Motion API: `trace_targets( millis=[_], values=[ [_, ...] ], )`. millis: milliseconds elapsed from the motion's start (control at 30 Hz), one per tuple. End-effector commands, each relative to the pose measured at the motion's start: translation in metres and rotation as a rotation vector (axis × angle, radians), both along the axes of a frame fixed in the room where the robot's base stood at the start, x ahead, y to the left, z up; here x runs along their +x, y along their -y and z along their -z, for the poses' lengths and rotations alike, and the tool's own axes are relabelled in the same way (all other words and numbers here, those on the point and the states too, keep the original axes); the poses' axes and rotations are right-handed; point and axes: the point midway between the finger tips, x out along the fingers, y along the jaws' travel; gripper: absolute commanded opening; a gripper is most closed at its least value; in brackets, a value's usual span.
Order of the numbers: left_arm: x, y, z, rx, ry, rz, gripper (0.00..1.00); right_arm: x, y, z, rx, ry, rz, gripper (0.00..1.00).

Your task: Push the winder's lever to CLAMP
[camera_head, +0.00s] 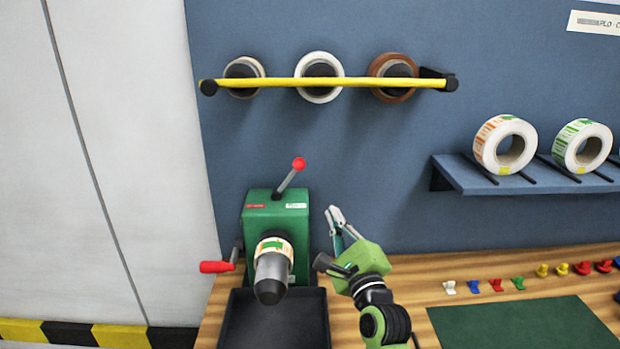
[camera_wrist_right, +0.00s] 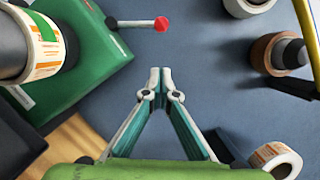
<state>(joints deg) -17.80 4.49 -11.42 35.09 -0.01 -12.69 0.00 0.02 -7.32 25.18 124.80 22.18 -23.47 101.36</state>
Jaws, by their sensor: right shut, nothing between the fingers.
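The green winder (camera_head: 277,229) stands on the bench at the left of centre in the head view. Its lever (camera_head: 290,177) rises from the top, tilted to the right, and ends in a red knob (camera_head: 299,164). In the wrist view the lever's red knob (camera_wrist_right: 161,24) is ahead of the fingertips and apart from them. My right gripper (camera_head: 334,213) is beside the winder's right side, below knob height, with its fingers together and empty. It also shows in the wrist view (camera_wrist_right: 160,76). My left gripper is not in view.
A label roll sits on the winder's spindle (camera_head: 271,282), above a black tray (camera_head: 275,322). A red crank handle (camera_head: 216,267) sticks out left. A yellow bar (camera_head: 330,83) with rolls is on the wall above. A shelf (camera_head: 524,179) with label rolls is at right.

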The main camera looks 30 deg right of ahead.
Motion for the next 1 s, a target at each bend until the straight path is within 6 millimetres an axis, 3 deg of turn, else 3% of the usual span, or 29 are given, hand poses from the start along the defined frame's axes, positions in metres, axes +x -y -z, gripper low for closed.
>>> trace_targets(
  millis=[167,400,633,800,1000],
  values=[
    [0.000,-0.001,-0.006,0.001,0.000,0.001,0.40,0.015,0.005,-0.006,-0.001,0.001,0.000,0.00],
    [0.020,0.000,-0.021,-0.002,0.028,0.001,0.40,0.057,0.018,-0.016,-0.002,0.002,-0.001,0.00],
    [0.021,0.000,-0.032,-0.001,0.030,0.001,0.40,0.094,0.030,-0.022,-0.002,0.000,0.000,0.00],
    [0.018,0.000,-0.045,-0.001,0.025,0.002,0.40,0.113,0.021,-0.037,0.001,0.001,-0.001,0.00],
    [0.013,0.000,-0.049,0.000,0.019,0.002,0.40,0.123,0.016,-0.041,0.001,0.001,-0.001,0.00]
  ],
)
